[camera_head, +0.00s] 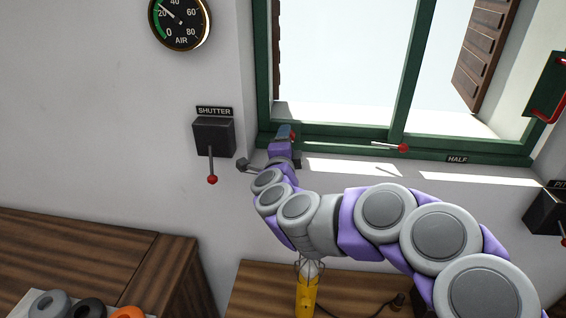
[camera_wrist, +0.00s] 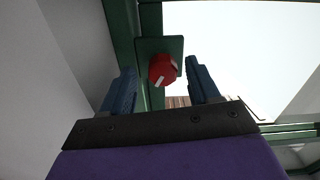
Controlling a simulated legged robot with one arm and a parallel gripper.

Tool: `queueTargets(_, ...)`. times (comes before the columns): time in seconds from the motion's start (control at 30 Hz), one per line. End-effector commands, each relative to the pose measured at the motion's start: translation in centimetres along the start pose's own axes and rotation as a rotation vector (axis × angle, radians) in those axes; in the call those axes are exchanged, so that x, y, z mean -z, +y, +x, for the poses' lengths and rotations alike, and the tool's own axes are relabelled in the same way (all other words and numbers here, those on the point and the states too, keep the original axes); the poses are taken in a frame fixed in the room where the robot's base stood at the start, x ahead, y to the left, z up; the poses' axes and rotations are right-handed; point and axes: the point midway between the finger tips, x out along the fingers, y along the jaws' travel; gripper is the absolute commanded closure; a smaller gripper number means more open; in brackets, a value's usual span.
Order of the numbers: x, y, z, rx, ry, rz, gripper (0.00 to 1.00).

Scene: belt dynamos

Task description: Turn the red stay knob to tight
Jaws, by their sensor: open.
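The red knob (camera_wrist: 162,70) is a round knob with white marks on its face, on a green plate (camera_wrist: 173,45) fixed to the green window frame. My gripper (camera_wrist: 159,66) is open, with one blue finger on each side of the knob in the wrist view. A gap shows between the knob and each finger; I cannot tell how deep the knob sits between them. In the head view my gripper (camera_head: 285,134) is at the lower left corner of the window, and it mostly hides the knob there. No tight label is readable.
A shutter lever box (camera_head: 213,137) with a red-tipped lever is on the wall to the left. A red-ended bar (camera_head: 390,147) lies along the lower window frame, left of a HALF label (camera_head: 457,159). An air gauge (camera_head: 180,20) hangs upper left. Wooden furniture (camera_head: 80,250) stands below.

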Motion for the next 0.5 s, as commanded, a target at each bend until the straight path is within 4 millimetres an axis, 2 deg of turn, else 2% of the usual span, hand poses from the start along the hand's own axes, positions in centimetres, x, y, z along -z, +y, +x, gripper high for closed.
queueTargets(0.5,0.2,-0.1,-7.2,0.000,0.000,0.002,0.39)
